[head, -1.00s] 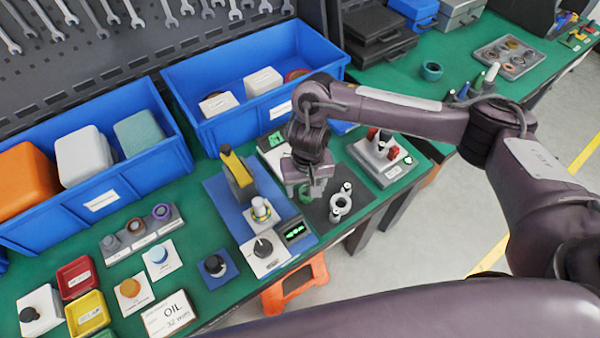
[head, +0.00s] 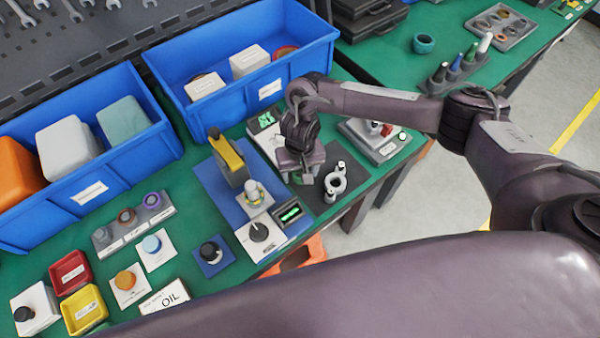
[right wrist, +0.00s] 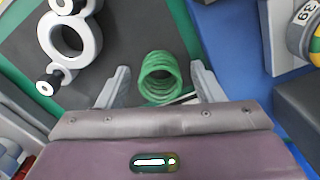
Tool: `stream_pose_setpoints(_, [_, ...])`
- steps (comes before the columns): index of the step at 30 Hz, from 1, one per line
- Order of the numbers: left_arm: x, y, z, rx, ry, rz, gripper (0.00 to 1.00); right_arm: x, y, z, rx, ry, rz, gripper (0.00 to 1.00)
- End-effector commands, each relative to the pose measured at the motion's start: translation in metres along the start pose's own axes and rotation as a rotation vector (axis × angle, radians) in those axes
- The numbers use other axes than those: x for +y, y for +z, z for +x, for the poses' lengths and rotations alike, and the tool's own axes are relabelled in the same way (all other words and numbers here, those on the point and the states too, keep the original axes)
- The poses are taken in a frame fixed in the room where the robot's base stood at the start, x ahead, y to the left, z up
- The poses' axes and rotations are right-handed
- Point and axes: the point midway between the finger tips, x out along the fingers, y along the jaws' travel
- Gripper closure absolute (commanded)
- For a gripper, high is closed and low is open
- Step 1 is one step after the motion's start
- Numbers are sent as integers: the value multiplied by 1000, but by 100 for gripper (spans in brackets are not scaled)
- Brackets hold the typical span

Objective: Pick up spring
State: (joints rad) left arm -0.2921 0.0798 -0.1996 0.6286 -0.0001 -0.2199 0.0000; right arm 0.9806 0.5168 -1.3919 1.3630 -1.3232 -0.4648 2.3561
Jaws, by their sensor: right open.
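The spring is a green coil (right wrist: 160,75) on the dark mat, seen from above in the right wrist view. My right gripper (right wrist: 158,88) is open, with one finger on each side of the spring and a visible gap on both sides. In the head view my right gripper (head: 302,176) is low over the dark mat and hides most or all of the spring. My left gripper is not in view.
A grey ring-shaped fixture with black-tipped posts (head: 336,182) stands right of my right gripper; it also shows in the right wrist view (right wrist: 70,38). A yellow-sided tester (head: 228,158) stands on a blue mat to the left. Blue bins (head: 250,100) stand behind.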

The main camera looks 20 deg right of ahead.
Motion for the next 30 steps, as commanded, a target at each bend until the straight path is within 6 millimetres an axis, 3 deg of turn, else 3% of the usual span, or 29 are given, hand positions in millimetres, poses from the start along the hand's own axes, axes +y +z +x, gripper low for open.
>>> stream_pose_setpoints(3, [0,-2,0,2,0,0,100,0,0,0,0,0,0,42])
stream_pose_setpoints(14, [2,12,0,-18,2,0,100,0,0,0,0,0,0,88])
stream_pose_setpoints(23, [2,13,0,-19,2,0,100,0,0,-3,1,-1,0,88])
stream_pose_setpoints(30, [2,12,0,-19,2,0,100,0,-1,-28,3,-2,0,88])
